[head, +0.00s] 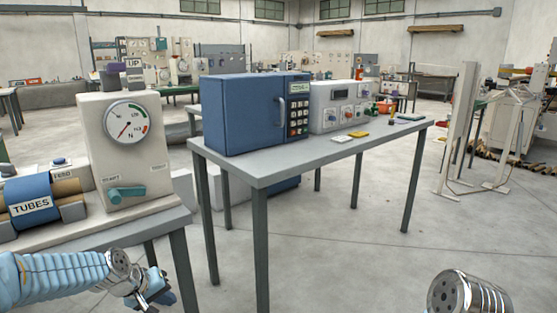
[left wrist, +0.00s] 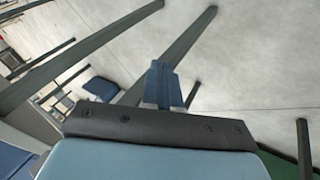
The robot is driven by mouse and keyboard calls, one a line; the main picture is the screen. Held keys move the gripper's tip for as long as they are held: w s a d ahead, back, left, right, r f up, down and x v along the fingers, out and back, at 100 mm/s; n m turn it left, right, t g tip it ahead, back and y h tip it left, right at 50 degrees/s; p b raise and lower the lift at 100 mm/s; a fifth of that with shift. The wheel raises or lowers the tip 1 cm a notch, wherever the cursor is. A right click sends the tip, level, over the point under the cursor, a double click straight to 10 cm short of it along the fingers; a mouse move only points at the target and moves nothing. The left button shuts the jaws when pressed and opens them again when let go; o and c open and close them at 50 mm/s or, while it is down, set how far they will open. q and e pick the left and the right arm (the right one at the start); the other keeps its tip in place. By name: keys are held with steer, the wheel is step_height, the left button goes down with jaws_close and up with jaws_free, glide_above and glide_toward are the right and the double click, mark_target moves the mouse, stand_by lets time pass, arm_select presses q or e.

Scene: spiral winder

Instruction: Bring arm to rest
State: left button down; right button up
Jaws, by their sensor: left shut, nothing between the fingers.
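My left arm comes in from the lower left of the head view, bent low in front of the left bench. Its gripper (head: 160,297) hangs at the bottom edge, below and in front of that bench, touching nothing I can see. In the left wrist view the blue fingers (left wrist: 163,82) are together and empty, with floor and table legs beyond. Of my right arm only a round metal link shows at the lower right of the head view; its gripper is out of the picture.
The left bench (head: 150,218) carries a cream gauge machine (head: 106,172) with a teal lever (head: 128,194) and a TUBES roll (head: 32,203). A grey table (head: 290,162) holds a blue keypad oven (head: 240,117) and a white panel box (head: 335,100). The floor (head: 345,260) at centre right is clear.

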arm_select(q)
steer(key=s+d+f+m+g, duration=0.1)
steer(key=s+d+f, duration=0.15)
steer(key=f, duration=0.35)
steer(key=s+d+f+g, duration=0.1)
steer(key=s+d+f, duration=0.1)
steer(key=d+f, duration=0.3)
steer(key=s+d+f+m+g, duration=0.1)
steer(key=s+d+f, duration=0.4)
steer(key=s+f, duration=0.3)
steer(key=s+d+f+m+g, duration=0.2)
steer(key=s+d+f, duration=0.3)
steer(key=s+f, duration=0.4)
steer(key=s, duration=0.3)
steer(key=shift+s+f+h, duration=0.15)
steer(key=shift+s+h, duration=0.05)
steer(key=shift+h, duration=0.1)
